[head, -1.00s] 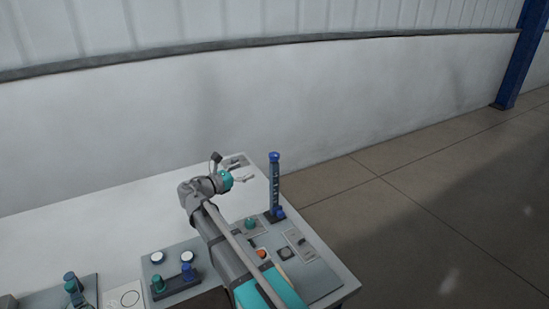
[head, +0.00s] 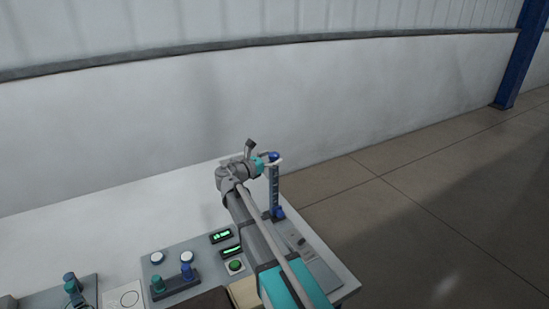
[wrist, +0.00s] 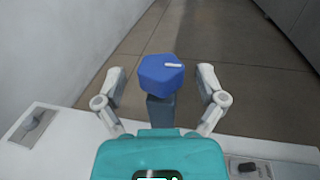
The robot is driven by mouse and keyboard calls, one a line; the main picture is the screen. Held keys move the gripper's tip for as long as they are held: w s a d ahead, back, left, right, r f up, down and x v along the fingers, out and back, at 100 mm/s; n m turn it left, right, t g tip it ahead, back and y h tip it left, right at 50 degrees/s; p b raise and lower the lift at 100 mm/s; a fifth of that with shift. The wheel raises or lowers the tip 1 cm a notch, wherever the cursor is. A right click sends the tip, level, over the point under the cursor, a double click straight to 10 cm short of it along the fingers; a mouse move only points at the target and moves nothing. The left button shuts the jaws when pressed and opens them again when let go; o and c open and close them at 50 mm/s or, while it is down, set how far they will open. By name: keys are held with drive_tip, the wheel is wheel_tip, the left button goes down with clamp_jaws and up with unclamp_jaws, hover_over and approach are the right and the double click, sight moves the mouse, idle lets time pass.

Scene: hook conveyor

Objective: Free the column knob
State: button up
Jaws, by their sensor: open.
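The column knob (head: 273,156) is a blue faceted cap on top of the upright column (head: 274,188), at the panel's far right corner. In the wrist view, the blue knob (wrist: 160,82) has a short white mark on top, and the dark column (wrist: 161,112) shows below it. My gripper (head: 270,163) is at the top of the column. In the wrist view, my gripper (wrist: 161,76) is open, with one finger on each side of the knob. Gaps show between the fingers and the knob. The lower column is hidden behind my gripper's teal body there.
A second blue knob (head: 279,213) sits at the column's foot. Left of my arm are green-lit displays (head: 221,236), a green button (head: 235,265) and a block with green and blue knobs (head: 175,279). A white wall stands behind; open floor lies right.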

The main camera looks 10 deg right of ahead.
drive_tip(key=shift+w+d, duration=0.1)
drive_tip(key=shift+d, duration=0.15)
drive_tip(key=c, duration=1.1)
drive_tip(key=shift+d, duration=0.1)
drive_tip(key=shift+c, duration=0.3)
